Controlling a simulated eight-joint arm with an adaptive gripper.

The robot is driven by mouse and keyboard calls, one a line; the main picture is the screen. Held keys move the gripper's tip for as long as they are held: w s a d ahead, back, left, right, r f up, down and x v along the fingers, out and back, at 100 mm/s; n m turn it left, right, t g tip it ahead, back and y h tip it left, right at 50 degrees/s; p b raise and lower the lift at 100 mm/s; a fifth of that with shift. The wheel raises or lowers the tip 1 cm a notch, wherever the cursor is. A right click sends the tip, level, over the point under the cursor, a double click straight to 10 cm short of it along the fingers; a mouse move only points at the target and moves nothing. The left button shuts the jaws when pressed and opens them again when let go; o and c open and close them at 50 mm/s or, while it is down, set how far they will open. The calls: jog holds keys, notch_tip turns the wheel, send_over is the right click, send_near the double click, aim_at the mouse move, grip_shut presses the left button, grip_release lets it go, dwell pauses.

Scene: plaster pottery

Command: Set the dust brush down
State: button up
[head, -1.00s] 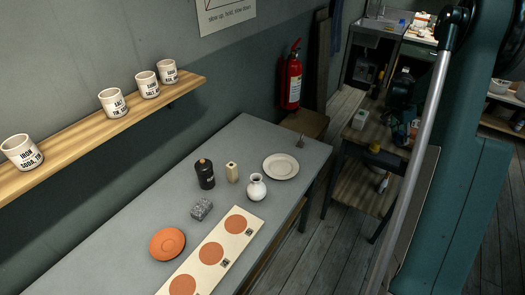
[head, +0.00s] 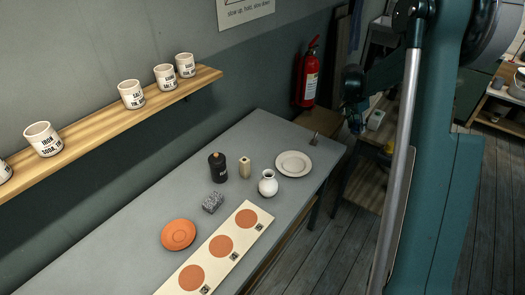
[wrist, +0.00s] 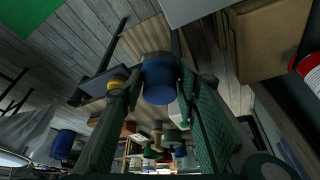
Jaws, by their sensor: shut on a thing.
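In the wrist view my gripper (wrist: 160,103) is shut on a blue rounded piece, the visible end of the dust brush (wrist: 160,80). The rest of the brush is hard to make out in the dark. In the head view my dark gripper (head: 353,112) is beyond the far right end of the grey table (head: 105,238), near the fire extinguisher. The brush cannot be made out there.
On the table are an orange saucer (head: 178,234), a grey speckled block (head: 213,202), a black bottle (head: 217,166), a small cream block (head: 245,167), a white vase (head: 268,184), a pale plate (head: 293,164) and a board with orange discs (head: 220,246). A red fire extinguisher (head: 308,77) hangs behind.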

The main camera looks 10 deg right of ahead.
jog(key=w+a+n+t, duration=0.1)
jog(key=w+a+n, duration=0.1)
jog(key=a, duration=2)
jog(key=w+a+n+t+y, duration=0.1)
jog(key=w+a+n, duration=0.2)
jog(key=a, duration=1.9)
jog(key=shift+w+f+n+p, duration=0.15)
jog(key=shift+w+n+p, duration=0.1)
jog(key=shift+n+p, duration=0.1)
jog(key=shift+f+b, duration=0.3)
jog(key=shift+f, duration=2.85)
jog(key=shift+f, duration=1.85)
jog(key=shift+f+b, duration=0.15)
jog(key=shift+b, duration=0.15)
jog(key=o, duration=0.5)
jog(key=shift+c, duration=0.2)
jog(key=o, duration=0.4)
